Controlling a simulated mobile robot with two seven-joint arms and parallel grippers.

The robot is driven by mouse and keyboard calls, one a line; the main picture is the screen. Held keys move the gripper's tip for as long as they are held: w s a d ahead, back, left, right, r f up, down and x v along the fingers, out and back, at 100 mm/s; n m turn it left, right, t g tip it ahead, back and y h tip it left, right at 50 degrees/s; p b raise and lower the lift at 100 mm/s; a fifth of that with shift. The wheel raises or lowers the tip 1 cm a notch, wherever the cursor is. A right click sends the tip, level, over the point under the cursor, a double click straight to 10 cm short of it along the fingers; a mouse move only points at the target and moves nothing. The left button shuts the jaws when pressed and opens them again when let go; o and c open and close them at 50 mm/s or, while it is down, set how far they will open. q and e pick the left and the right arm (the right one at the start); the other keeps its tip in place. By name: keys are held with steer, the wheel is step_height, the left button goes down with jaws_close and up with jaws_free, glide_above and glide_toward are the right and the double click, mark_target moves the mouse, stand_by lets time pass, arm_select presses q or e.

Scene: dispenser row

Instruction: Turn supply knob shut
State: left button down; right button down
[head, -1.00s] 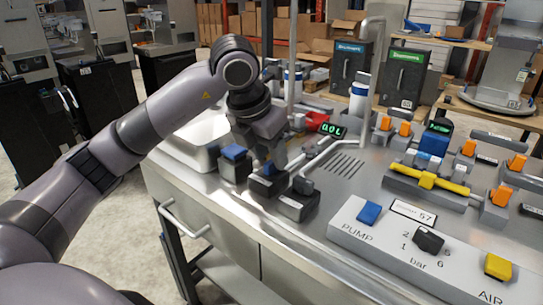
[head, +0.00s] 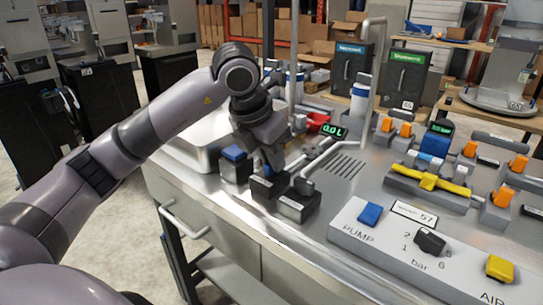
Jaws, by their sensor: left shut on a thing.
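Three small dark blocks with knobs stand in a row on the left part of the steel bench. The far block has a blue knob (head: 234,153), the middle block (head: 262,188) is under my gripper, and the near block has a dark knob (head: 303,185). My left gripper (head: 272,165) reaches down onto the top of the middle block and is shut on its knob. The fingers hide most of that knob, so its angle cannot be read. No label shows which one is the supply knob. My right gripper is not in view.
A green display (head: 333,131) reads 0.0 L behind the blocks. A control panel (head: 380,245) with pump, bar and air controls lies at front right. A yellow-handled valve (head: 429,181) and several orange-topped parts stand to the right. Grey pipes rise close to my gripper.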

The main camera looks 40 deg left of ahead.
arm_select(q)
steer(key=m, duration=0.2)
steer(key=m+h, duration=0.1)
steer(key=shift+w+a+m+h, duration=0.1)
steer(key=shift+a+m+h, duration=0.05)
steer(key=shift+m+h, duration=0.2)
steer(key=m, duration=0.2)
steer(key=m+g+h+p, duration=0.1)
steer(key=m, duration=0.1)
steer(key=shift+r+m+g, duration=0.15)
steer(key=shift+m+g, duration=0.15)
steer(key=shift+m, duration=0.05)
steer(key=m+g+h+p, duration=0.1)
steer(key=m, duration=0.2)
steer(key=shift+w+a+m+p, duration=0.1)
steer(key=shift+w+m+p, duration=0.05)
steer(key=shift+m+p, duration=0.2)
steer(key=m+g+p, duration=0.1)
steer(key=m, duration=0.3)
steer(key=shift+w+g, duration=0.1)
steer(key=shift+g, duration=0.3)
steer(key=shift+m+p, duration=0.3)
steer(key=shift+m, duration=0.25)
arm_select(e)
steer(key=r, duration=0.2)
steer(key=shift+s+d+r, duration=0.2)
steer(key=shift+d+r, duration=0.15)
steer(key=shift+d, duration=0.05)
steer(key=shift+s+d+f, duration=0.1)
